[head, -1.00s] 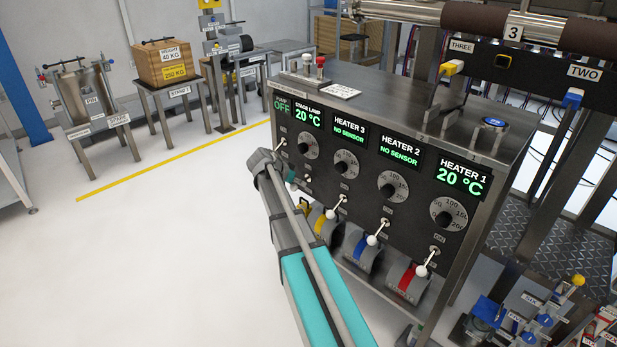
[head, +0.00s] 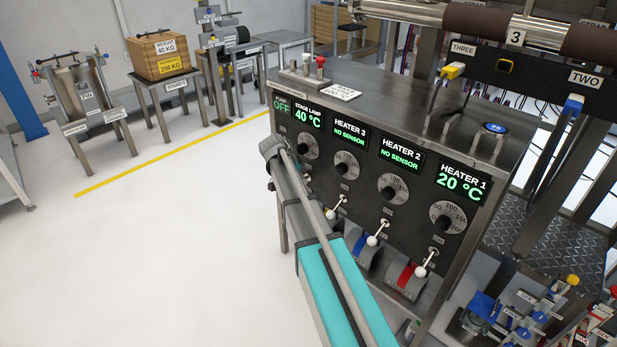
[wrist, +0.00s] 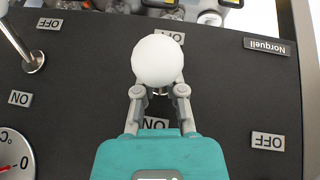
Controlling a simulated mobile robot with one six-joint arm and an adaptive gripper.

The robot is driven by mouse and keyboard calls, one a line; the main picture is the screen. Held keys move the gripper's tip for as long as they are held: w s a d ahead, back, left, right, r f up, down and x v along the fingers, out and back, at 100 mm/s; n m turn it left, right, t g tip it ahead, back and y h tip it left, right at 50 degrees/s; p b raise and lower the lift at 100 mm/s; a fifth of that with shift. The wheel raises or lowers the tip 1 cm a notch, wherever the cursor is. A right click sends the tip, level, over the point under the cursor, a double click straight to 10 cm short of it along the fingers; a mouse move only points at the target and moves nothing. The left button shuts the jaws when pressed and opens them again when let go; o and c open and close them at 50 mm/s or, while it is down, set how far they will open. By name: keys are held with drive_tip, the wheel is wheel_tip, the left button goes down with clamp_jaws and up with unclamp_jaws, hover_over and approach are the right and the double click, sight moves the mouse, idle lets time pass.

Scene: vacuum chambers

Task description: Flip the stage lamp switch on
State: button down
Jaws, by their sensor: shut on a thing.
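The stage lamp display (head: 308,117) reads 40 °C in the head view, with a dial (head: 307,146) below it. In the wrist view my gripper (wrist: 158,90) is shut on a switch lever's round white knob (wrist: 158,60). An upside-down OFF label (wrist: 170,37) shows beyond the knob and an ON label (wrist: 154,124) on the near side, partly behind my gripper. The lever's shaft is mostly hidden behind the knob, so I cannot tell its exact tilt.
A neighbouring lever (wrist: 34,60) stands left of my gripper in the wrist view. The heater levers (head: 372,240) and (head: 421,271) stand right of my arm on the dark panel (head: 360,195). The floor (head: 150,260) left of the cabinet is clear.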

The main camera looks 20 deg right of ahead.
drive_tip(key=shift+w, duration=0.3)
drive_tip(key=c, duration=0.8)
unclamp_jaws()
drive_tip(key=shift+o, duration=0.5)
drive_tip(key=shift+s, duration=0.15)
